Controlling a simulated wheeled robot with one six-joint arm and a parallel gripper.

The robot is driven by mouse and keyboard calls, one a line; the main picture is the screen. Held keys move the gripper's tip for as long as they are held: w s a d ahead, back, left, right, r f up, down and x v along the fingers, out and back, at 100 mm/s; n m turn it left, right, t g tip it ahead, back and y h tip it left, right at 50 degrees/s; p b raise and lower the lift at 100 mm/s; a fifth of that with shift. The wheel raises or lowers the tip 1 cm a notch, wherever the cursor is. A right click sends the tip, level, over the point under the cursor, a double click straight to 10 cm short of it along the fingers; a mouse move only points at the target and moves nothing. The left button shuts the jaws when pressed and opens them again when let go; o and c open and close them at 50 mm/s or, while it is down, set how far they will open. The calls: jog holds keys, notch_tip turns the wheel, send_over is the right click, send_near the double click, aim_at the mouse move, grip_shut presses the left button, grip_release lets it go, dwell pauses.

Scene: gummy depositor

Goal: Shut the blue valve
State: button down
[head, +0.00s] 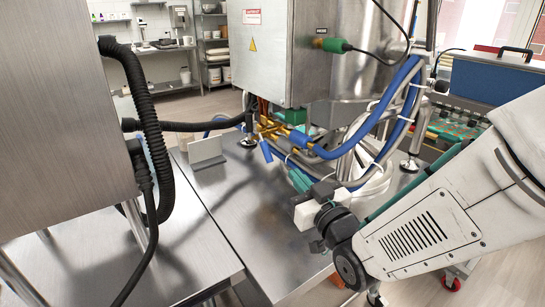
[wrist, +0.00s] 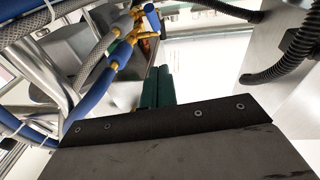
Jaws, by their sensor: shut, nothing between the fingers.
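The blue valve handle (head: 266,151) hangs down from brass fittings (head: 268,128) under the steel control box in the head view. In the wrist view the blue handle (wrist: 152,18) is at the top, beside brass fittings (wrist: 122,32). My gripper (head: 298,179) has teal fingers and is below and right of the handle in the head view, apart from it. In the wrist view my gripper (wrist: 157,84) has its two fingers together with nothing between them, and the handle is beyond the fingertips.
Blue hoses (head: 350,147) and braided grey hoses loop close to the right of the handle. Black corrugated hoses (head: 147,120) hang from the steel cabinet (head: 65,120). The front tabletop is clear.

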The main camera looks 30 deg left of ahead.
send_near(266, 148)
jog(key=r+x, duration=0.1)
jog(key=x, duration=0.4)
jog(key=shift+w+a+f+n, duration=0.15)
jog(key=shift+a+f+n, duration=0.25)
jog(key=shift+f, duration=0.05)
